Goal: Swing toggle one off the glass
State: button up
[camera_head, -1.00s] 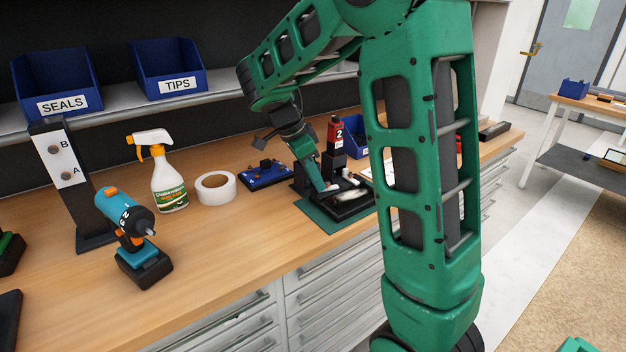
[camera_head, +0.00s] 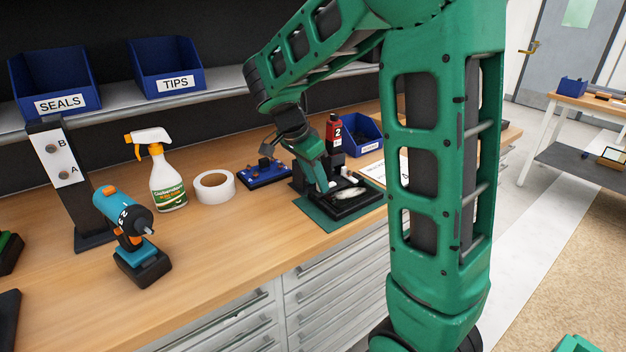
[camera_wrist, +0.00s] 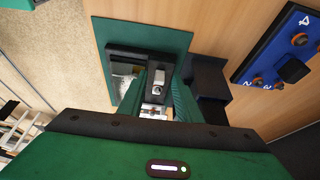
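A black fixture (camera_head: 352,207) sits on a dark green mat (camera_head: 312,213) near the bench's front edge. It also shows in the wrist view (camera_wrist: 124,52), with a pale, shiny glass-like area (camera_wrist: 121,80) inside its dark frame. A red part marked 2 (camera_head: 334,130) stands behind the fixture; I see no mark 1. My gripper (camera_wrist: 166,85) is low over the fixture, its two green fingers apart. Silver metal (camera_wrist: 154,101) shows between the fingers, apparently part of a toggle. I cannot tell whether the fingers touch it. The fingertips are partly hidden in the head view.
A blue block with knobs (camera_head: 263,174) is just left of the fixture, with white tape (camera_head: 214,187), a spray bottle (camera_head: 168,182) and a drill (camera_head: 130,225) farther left. A blue bin (camera_head: 362,134) stands behind.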

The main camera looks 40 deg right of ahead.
jog(key=v, duration=1)
jog(key=shift+a+r, duration=0.2)
jog(key=shift+r, duration=0.1)
jog(key=s+d+f+n+y, duration=0.1)
jog(key=s+d+f+n, duration=0.15)
jog(key=s, duration=0.55)
jog(key=s+d+f+n+y, duration=0.1)
jog(key=s+d+n, duration=0.25)
jog(key=s, duration=0.35)
jog(key=s+a+f+n+y, duration=0.2)
jog(key=s+f+n, duration=0.3)
jog(key=s, duration=0.8)
jog(key=shift+a+f+y, duration=0.25)
jog(key=shift+f+y, duration=0.05)
jog(key=shift+f, duration=0.6)
jog(key=shift+w, duration=0.1)
